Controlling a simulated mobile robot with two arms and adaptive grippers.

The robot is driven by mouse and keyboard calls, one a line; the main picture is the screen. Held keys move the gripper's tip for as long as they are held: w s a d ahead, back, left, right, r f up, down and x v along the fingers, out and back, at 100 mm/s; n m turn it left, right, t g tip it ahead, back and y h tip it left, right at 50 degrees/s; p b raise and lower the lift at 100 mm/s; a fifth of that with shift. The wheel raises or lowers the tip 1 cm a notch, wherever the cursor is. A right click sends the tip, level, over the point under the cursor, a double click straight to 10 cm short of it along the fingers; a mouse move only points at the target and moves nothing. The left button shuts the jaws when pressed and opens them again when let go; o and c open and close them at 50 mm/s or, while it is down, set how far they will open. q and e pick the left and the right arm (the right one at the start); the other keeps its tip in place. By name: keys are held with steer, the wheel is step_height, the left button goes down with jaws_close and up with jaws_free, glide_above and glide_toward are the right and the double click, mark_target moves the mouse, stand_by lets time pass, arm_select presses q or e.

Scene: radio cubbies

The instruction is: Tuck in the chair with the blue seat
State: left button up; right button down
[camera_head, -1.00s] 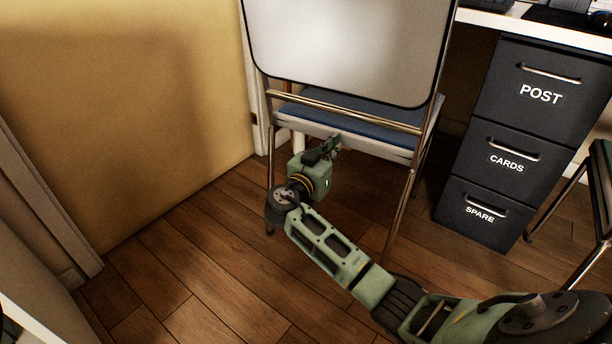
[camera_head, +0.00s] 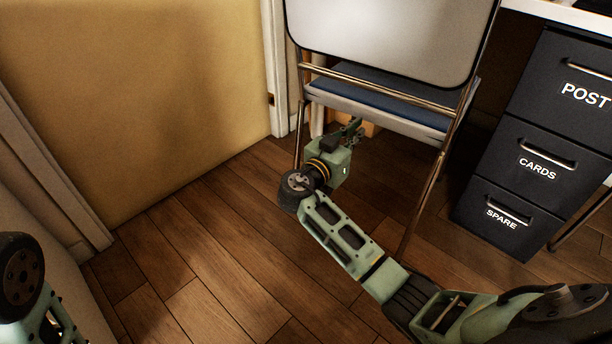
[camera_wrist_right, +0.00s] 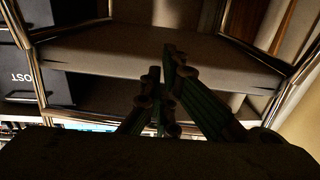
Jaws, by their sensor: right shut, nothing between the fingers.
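The chair (camera_head: 385,28) has a light back panel, a blue seat (camera_head: 385,92) and thin metal legs. It stands in the upper middle of the head view with its back toward me, beside the dark drawers. My right gripper (camera_head: 354,128) is low behind the chair, just below the rear edge of the seat, between the legs. In the right wrist view its fingers (camera_wrist_right: 165,75) are together and empty, with the chair's frame and seat underside (camera_wrist_right: 150,52) close ahead. I cannot tell whether it touches the chair. Part of my left arm shows at lower left; its gripper is out of view.
A dark drawer unit (camera_head: 538,150) labelled POST, CARDS and SPARE stands right of the chair under a white desk (camera_head: 570,12). A yellow wall panel (camera_head: 140,100) is at left. The wooden floor (camera_head: 200,270) at lower left is clear.

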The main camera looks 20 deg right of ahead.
steer(key=v, duration=0.6)
steer(key=shift+a, duration=0.2)
